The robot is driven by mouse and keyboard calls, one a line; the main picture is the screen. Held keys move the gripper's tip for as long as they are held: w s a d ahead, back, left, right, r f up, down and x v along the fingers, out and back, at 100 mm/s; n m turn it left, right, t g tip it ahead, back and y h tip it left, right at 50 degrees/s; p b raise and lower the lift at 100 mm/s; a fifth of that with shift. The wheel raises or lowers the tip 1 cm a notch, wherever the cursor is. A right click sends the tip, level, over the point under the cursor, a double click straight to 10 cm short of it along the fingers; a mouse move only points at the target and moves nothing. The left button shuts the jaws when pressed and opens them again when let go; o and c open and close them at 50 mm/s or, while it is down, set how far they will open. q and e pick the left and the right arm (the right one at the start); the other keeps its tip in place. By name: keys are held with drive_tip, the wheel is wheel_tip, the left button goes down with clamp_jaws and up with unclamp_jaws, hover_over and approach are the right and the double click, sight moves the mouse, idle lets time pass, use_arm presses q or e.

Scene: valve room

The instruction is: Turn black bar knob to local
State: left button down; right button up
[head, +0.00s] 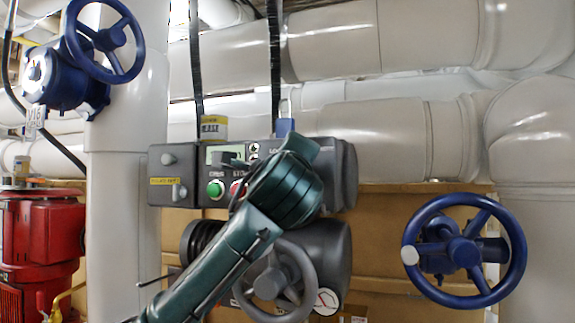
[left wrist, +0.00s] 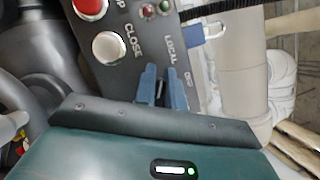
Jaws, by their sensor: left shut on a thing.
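The grey control panel (head: 235,165) hangs among the pipes, left of centre in the head view. My left arm reaches up to it from below, and its dark green gripper body covers the panel's right part. In the left wrist view the two blue fingers of my left gripper (left wrist: 163,88) are at the panel face (left wrist: 140,18), shut on the black bar knob (left wrist: 161,94). Only a dark sliver of the knob shows between them. The LOCAL label (left wrist: 171,51) is just beyond the fingers. The knob's exact angle is hidden. My right gripper is in neither view.
A green button (head: 216,189) and a partly covered red button (head: 237,188) are left of the gripper. A grey handwheel (head: 306,270) is below the panel, close to my arm. A blue handwheel (head: 510,230) is at the right. A blue padlock (left wrist: 193,32) is near the panel edge.

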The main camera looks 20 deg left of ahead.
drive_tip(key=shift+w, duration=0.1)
use_arm(q)
drive_tip(key=c, duration=1.5)
unclamp_jaws()
drive_tip(key=shift+s+f, duration=0.1)
drive_tip(key=shift+s, duration=0.15)
drive_tip(key=b+v, duration=0.4)
drive_tip(key=v, duration=0.8)
drive_tip(key=shift+s+d, duration=0.15)
drive_tip(key=shift+s, duration=0.2)
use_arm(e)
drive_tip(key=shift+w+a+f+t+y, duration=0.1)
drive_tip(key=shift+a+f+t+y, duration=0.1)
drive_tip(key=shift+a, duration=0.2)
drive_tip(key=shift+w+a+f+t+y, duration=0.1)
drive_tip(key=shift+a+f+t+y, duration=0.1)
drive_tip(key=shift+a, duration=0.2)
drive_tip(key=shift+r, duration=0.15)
